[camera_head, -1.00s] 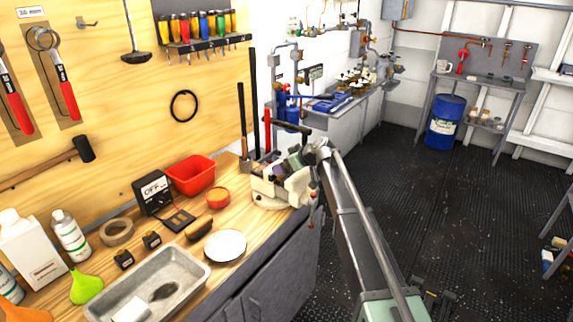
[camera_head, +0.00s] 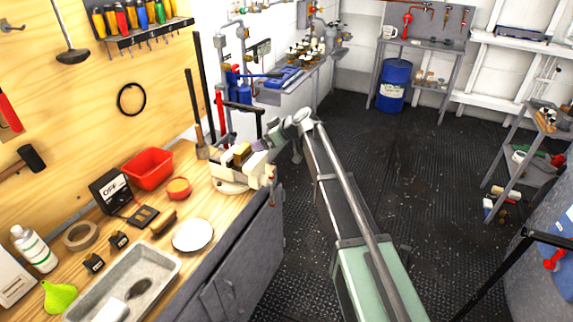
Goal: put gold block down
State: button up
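The gold block (camera_head: 241,153) is a small yellow-brown piece at the top of the cream-coloured vise (camera_head: 232,178) on the workbench. It looks seated at the vise jaws, but I cannot tell whether they clamp it. My gripper (camera_head: 262,144) is just to the right of the block and vise, at the end of my arm reaching from the lower right. A gap seems to show between gripper and block. The fingers are small and seen edge-on, so their opening is unclear.
The wooden bench (camera_head: 210,215) carries a red bin (camera_head: 148,168), a white plate (camera_head: 193,235), a grey tray (camera_head: 160,272) and a meter (camera_head: 109,189). Open dark floor (camera_head: 400,180) lies to the right.

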jog(key=s+d+f+m+g+h, duration=0.2)
jog(key=s+d+m+h, duration=0.1)
jog(key=s, duration=0.9)
jog(key=s+d+f+m+g+h, duration=0.1)
jog(key=s+d+f+m+h, duration=0.2)
jog(key=s, duration=1)
jog(key=s+d+f+m+g+h, duration=0.2)
jog(key=s+d+m, duration=0.4)
jog(key=s+d, duration=0.4)
jog(key=shift+s+d+f+g+h, duration=0.3)
jog(key=shift+s+h, duration=0.5)
jog(key=shift+s, duration=0.35)
jog(key=shift+c, duration=0.5)
